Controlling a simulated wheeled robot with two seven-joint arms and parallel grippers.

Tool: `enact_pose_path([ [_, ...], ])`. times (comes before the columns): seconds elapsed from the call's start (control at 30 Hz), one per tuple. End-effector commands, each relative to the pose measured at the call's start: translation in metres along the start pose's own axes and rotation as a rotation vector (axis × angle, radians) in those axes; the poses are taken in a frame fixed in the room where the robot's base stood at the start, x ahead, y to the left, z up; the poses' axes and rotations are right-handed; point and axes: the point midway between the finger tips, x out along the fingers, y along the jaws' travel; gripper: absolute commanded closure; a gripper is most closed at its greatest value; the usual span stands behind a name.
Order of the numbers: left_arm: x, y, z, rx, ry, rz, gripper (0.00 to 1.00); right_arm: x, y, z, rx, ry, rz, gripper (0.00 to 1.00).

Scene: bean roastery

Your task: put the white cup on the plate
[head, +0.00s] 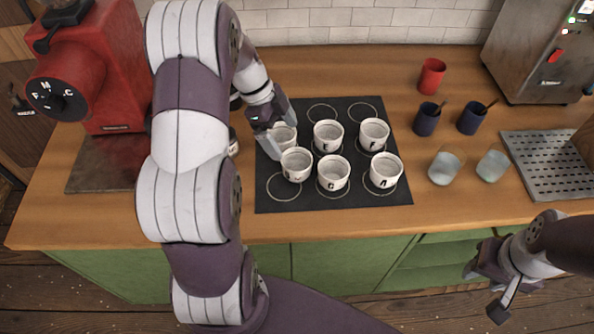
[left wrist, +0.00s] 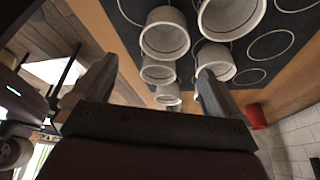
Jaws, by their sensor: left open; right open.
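Several white cups with black letters, among them the E cup (head: 328,137), the F cup (head: 374,134) and the G cup (head: 333,172), stand upright on a black mat (head: 310,203) with ring outlines. My left gripper (head: 272,132) is open at the mat's left side, close to a white cup (head: 285,137) that it partly hides. In the left wrist view, white cups (left wrist: 165,38) show beyond and between the open fingers (left wrist: 150,95); contact cannot be told. My right gripper (head: 487,288) is open and empty in front of the counter. I see no clear plate.
A red cup (head: 431,76), two dark blue cups (head: 427,119) holding thin sticks and two glasses (head: 445,167) stand right of the mat. A metal drip tray (head: 556,165) lies at the right. A red machine (head: 95,70) stands left; my left arm crosses the counter.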

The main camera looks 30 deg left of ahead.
Motion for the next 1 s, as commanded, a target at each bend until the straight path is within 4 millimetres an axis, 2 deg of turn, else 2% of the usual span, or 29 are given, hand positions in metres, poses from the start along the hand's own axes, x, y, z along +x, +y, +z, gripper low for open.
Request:
enact_pose_path([
  [0.1, 0.035, 0.0, 0.005, 0.023, -0.001, 0.001, 0.0, 0.033, 0.0, 0.004, 0.0, -0.001, 0.0, 0.57],
  [0.2, 0.053, 0.001, 0.003, 0.021, -0.002, 0.003, 0.0, 0.034, 0.0, 0.005, 0.0, -0.002, 0.0, 0.57],
  [0.43, 0.077, -0.001, 0.002, 0.017, -0.002, 0.003, 0.0, 0.02, 0.0, 0.003, 0.0, -0.001, 0.0, 0.57],
  [0.57, 0.101, -0.004, 0.006, 0.017, -0.002, 0.005, 0.0, 0.009, 0.0, 0.001, 0.0, -0.001, 0.0, 0.57],
  [0.7, 0.122, -0.004, 0.007, 0.018, -0.003, 0.002, 0.0, 0.008, 0.0, 0.001, 0.0, -0.001, 0.0, 0.57],
  [0.93, 0.125, -0.005, 0.008, 0.018, -0.004, 0.0, 0.0, 0.009, 0.0, 0.002, 0.0, -0.001, 0.0, 0.57],
  [1.0, 0.125, -0.005, 0.008, 0.018, -0.004, 0.0, 0.23, 0.009, 0.0, 0.002, 0.0, -0.001, 0.0, 0.57],
])
